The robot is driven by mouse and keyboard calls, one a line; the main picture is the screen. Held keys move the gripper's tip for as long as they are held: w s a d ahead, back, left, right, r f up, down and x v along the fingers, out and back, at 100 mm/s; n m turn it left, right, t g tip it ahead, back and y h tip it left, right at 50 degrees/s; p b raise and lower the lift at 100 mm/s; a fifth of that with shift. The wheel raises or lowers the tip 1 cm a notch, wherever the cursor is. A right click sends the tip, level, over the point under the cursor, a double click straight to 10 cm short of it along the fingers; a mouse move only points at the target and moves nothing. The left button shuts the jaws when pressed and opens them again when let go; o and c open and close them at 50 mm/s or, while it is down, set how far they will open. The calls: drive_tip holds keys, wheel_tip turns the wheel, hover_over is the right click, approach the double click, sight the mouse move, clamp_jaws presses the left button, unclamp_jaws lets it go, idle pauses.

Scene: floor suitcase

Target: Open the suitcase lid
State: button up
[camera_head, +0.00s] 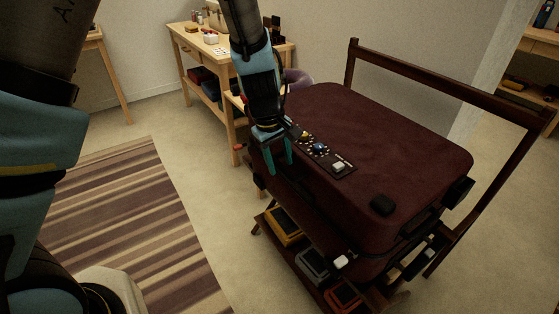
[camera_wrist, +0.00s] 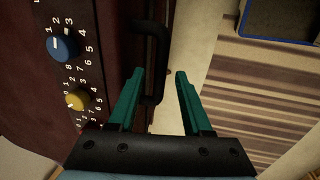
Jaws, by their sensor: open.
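The dark red suitcase (camera_head: 375,135) lies flat with its lid down. A black panel (camera_head: 322,152) with a blue dial (camera_head: 320,147), a yellow dial (camera_head: 304,134) and a white piece (camera_head: 338,166) sits along its near edge. The blue dial (camera_wrist: 63,46) and yellow dial (camera_wrist: 77,99) show left in the wrist view, beside numbers. My gripper (camera_head: 281,166) is open and points down at that edge. In the wrist view, a black handle (camera_wrist: 163,50) stands out from the suitcase side, and its lower part lies between my teal fingertips (camera_wrist: 160,74), nearer the left finger. Contact cannot be told.
The suitcase rests on a dark wooden rack (camera_head: 440,82) with a tall rail behind. Yellow (camera_head: 284,226), grey and red-orange items sit on its lower shelf. A striped rug (camera_head: 120,225) covers the floor at left. A wooden table (camera_head: 215,48) stands behind.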

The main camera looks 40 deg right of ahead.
drive_tip(key=shift+c, duration=0.3)
clamp_jaws()
idle(1.1)
